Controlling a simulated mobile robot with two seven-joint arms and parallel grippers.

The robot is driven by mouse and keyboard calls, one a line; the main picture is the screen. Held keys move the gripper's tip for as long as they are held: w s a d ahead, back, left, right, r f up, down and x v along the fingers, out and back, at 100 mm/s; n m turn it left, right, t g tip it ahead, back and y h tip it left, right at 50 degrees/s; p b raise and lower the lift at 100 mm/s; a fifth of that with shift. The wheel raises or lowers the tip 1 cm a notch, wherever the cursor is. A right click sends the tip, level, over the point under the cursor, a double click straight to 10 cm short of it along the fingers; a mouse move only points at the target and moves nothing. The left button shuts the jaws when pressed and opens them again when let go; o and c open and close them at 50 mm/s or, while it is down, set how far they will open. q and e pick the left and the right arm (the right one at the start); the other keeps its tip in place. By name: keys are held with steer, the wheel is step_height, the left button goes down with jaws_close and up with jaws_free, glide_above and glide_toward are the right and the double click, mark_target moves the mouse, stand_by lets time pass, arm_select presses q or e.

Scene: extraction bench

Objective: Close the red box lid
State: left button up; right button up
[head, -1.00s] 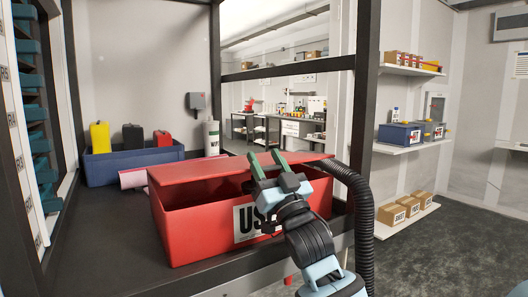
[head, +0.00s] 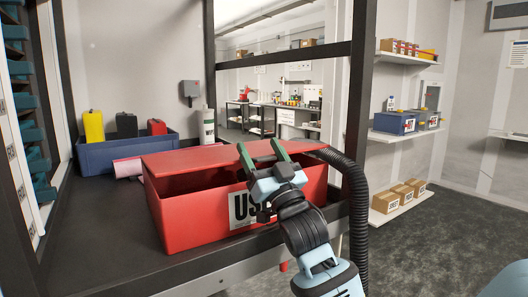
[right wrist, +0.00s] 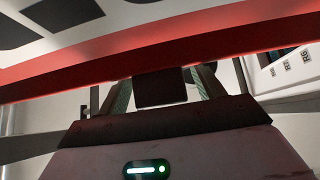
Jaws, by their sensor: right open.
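The red box (head: 190,217) stands on the dark bench with a white lettered label on its front. Its red lid (head: 190,160) is partly open: a dark gap shows between the lid's front edge and the box rim. My right gripper (head: 261,149) is open and empty, its two green fingers pointing up at the lid's front edge above the label. Whether they touch the lid I cannot tell. In the right wrist view a red edge (right wrist: 160,50) crosses just beyond the fingers (right wrist: 155,85). My left gripper is not in view.
A blue bin (head: 105,155) with yellow, black and red containers stands behind the box at left. A white cylinder (head: 207,127) and a pinkish roll (head: 128,167) are behind it too. A black hose (head: 355,205) and dark frame post (head: 360,100) are close on the right.

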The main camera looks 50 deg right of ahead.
steer(key=shift+r+p, duration=0.55)
steer(key=shift+r, duration=0.15)
steer(key=r+p, duration=0.3)
steer(key=shift+s+a, duration=0.1)
steer(key=shift+s, duration=0.1)
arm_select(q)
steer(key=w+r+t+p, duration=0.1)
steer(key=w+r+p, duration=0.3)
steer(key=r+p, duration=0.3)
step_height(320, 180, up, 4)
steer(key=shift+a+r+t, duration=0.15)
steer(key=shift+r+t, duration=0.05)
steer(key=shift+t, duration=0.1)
arm_select(e)
steer(key=s+a, duration=1)
steer(key=s, duration=0.1)
steer(key=shift+s+a+r, duration=0.2)
steer(key=shift+a+r, duration=0.1)
